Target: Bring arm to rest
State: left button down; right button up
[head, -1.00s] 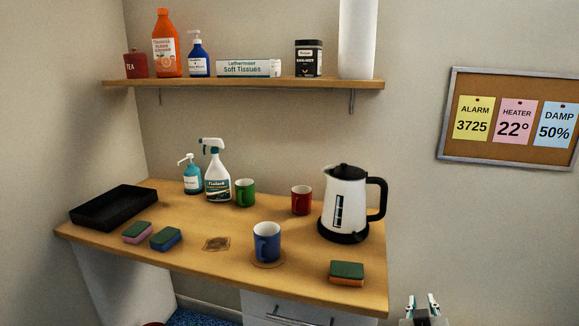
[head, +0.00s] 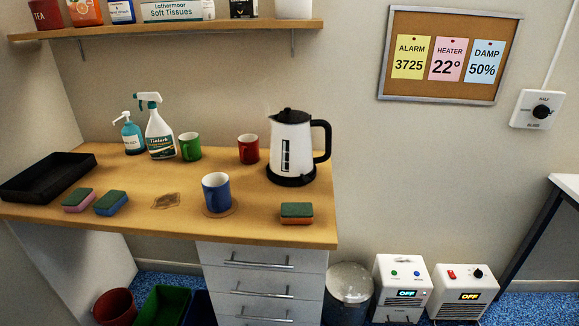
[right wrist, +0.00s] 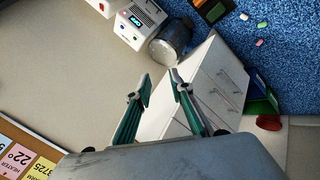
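My right gripper (right wrist: 161,90) shows in the right wrist view with its two green-sided fingers apart and nothing between them. Behind them are bare wall and the white drawer unit (right wrist: 215,85), seen tilted. In the head view I cannot make out the right gripper clearly. My left gripper is in neither current view.
The wooden desk (head: 150,225) holds a kettle (head: 291,150), mugs, sponges, bottles and a black tray (head: 45,178). On the floor right of the drawers (head: 262,283) stand a metal bin (head: 348,292) and two white appliances (head: 403,285). Another table edge (head: 565,183) is at right.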

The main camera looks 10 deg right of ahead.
jog(key=a+f+m+t+y, duration=0.2)
jog(key=a+f+y, duration=0.4)
jog(key=a+f, duration=0.5)
jog(key=shift+w+a+m+t, duration=0.2)
jog(key=shift+a+m+t, duration=0.3)
jog(key=shift+a, duration=0.7)
